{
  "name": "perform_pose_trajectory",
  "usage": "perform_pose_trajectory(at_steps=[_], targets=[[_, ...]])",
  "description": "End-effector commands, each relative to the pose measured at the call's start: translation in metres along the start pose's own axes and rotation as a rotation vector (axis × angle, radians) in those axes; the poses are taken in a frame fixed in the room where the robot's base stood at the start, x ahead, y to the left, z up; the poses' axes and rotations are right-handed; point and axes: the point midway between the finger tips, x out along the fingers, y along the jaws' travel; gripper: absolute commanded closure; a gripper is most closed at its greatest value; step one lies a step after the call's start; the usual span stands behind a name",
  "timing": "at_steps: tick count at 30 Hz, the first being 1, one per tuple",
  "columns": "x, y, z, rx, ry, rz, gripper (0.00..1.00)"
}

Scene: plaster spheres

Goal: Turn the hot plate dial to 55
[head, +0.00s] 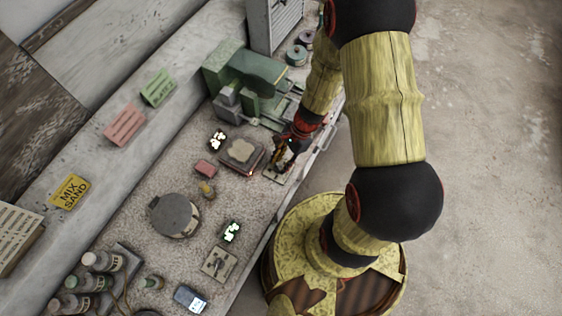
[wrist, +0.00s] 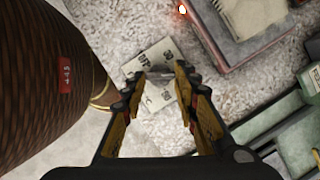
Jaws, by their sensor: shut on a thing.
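The hot plate (head: 241,153) is a squarish dark unit with a pale top, left of my gripper (head: 278,166) in the head view. Its corner (wrist: 258,22) shows at the upper right of the wrist view, with a red light beside it. A pale dial plate (wrist: 143,62) with printed marks lies under my fingertips; it also shows in the head view (head: 272,177). My gripper (wrist: 160,76) is shut on the dial at the plate's middle. The fingers hide most of the dial, and I cannot read its setting.
A lit display (head: 217,140) stands left of the hot plate. A second dial plate (head: 219,264) and green display (head: 231,232) are nearer the front. A round grey device (head: 174,215), bottles (head: 100,261) and a green machine (head: 248,75) share the bench. The bench edge runs close by my gripper.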

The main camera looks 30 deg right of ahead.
Motion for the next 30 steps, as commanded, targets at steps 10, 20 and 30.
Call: perform_pose_trajectory(at_steps=[10, 20, 30], targets=[[0.0002, 0.001, 0.0003, 0.073, -0.001, -0.03, 0.95], [0.0002, 0.0011, 0.0005, 0.076, -0.001, -0.031, 0.95], [0.0001, 0.001, 0.0004, 0.076, -0.001, -0.031, 0.55]])
